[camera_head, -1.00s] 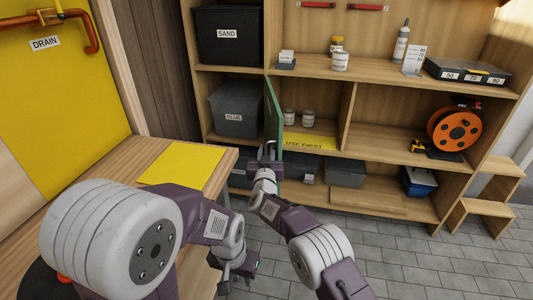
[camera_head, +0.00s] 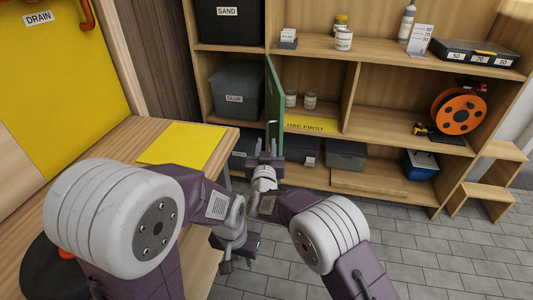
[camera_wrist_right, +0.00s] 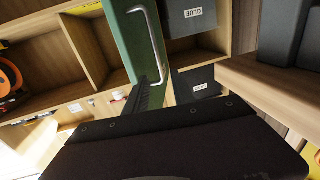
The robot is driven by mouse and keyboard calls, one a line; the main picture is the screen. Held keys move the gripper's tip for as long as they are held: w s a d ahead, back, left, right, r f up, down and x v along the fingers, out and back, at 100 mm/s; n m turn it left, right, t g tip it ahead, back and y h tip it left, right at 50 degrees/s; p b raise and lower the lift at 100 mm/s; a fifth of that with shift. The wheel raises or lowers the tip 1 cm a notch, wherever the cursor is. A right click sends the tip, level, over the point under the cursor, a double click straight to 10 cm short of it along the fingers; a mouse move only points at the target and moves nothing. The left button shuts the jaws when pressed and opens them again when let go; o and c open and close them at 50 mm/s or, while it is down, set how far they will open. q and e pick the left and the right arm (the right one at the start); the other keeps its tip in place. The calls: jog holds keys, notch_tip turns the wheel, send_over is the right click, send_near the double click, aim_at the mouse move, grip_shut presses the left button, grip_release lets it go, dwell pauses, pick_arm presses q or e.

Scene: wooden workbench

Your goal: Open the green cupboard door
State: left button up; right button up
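The green cupboard door (camera_head: 274,100) stands swung out from the shelf unit, seen nearly edge-on in the head view. In the right wrist view the green door (camera_wrist_right: 133,45) shows its silver bar handle (camera_wrist_right: 155,40). The handle (camera_head: 271,135) also shows in the head view. My right gripper (camera_head: 266,147) is at the lower end of the handle, its fingers apart. In the right wrist view a dark finger overlaps the handle's lower end; whether it touches is unclear. My left gripper (camera_head: 237,264) hangs low beside the bench, pointing down, with its fingers apart and empty.
The opened compartment holds two jars (camera_head: 300,100) above a yellow "USE FIRST" label (camera_head: 311,126). A grey GLUE bin (camera_head: 235,92) stands left of the door. The wooden bench (camera_head: 125,140) with a yellow sheet (camera_head: 183,144) is at left. Tiled floor (camera_head: 430,250) lies clear at right.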

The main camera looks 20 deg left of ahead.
pick_arm(q)
jog(key=shift+f+b, duration=0.7)
jog(key=shift+f, duration=0.7)
